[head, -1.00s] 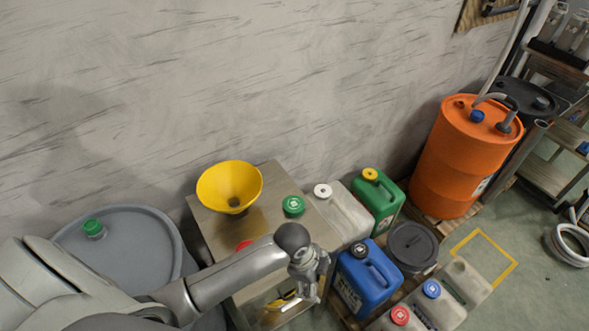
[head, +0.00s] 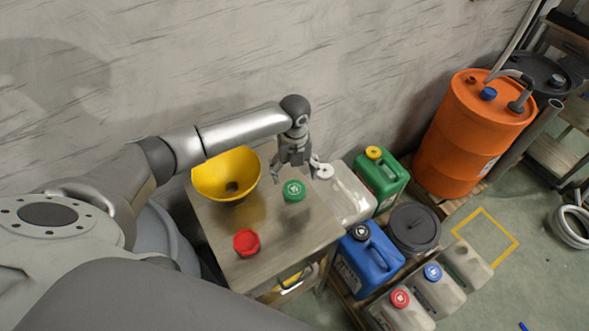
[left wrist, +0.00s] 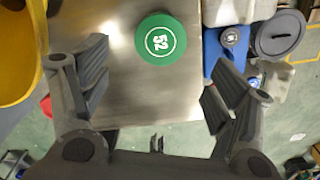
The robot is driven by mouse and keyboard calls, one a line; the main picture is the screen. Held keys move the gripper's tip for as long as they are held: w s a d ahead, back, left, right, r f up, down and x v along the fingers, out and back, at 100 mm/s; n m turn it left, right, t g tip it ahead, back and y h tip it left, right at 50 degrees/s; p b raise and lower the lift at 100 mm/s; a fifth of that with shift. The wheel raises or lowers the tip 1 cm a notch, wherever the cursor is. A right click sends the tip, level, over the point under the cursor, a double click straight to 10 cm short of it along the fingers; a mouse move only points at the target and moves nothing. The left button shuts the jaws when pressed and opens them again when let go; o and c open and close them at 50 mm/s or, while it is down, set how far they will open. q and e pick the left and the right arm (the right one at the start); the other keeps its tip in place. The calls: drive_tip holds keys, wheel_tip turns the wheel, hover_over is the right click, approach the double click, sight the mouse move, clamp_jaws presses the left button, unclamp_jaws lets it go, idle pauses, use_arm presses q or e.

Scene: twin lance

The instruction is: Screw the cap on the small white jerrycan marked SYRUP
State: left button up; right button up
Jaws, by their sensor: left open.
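A green cap (head: 294,191) and a red cap (head: 246,242) lie on a metal cabinet top (head: 290,232). In the left wrist view the green cap (left wrist: 160,41) reads "52", ahead of the fingers. My left gripper (head: 297,171) is open and empty, just above and behind the green cap; contact cannot be told. On the floor side stand small whitish jerrycans: one with a red cap (head: 405,312), one with a blue cap (head: 438,292), and one with no coloured cap visible (head: 467,267). I cannot read SYRUP on any of them. My right gripper is out of view.
A yellow funnel (head: 226,178) stands left of the caps. Right of the cabinet are a larger white can (head: 347,197), a green can (head: 381,182), a blue can (head: 368,262) and a dark bucket (head: 413,231). An orange drum (head: 470,135) stands behind them.

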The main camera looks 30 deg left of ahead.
sight(294, 189)
use_arm(q)
wheel_tip(294, 189, down, 8)
drive_tip(key=b, duration=0.5)
drive_tip(key=shift+r, duration=0.2)
drive_tip(key=shift+w+f+b, duration=0.1)
drive_tip(key=shift+f+b, duration=0.2)
drive_tip(key=shift+f, duration=0.25)
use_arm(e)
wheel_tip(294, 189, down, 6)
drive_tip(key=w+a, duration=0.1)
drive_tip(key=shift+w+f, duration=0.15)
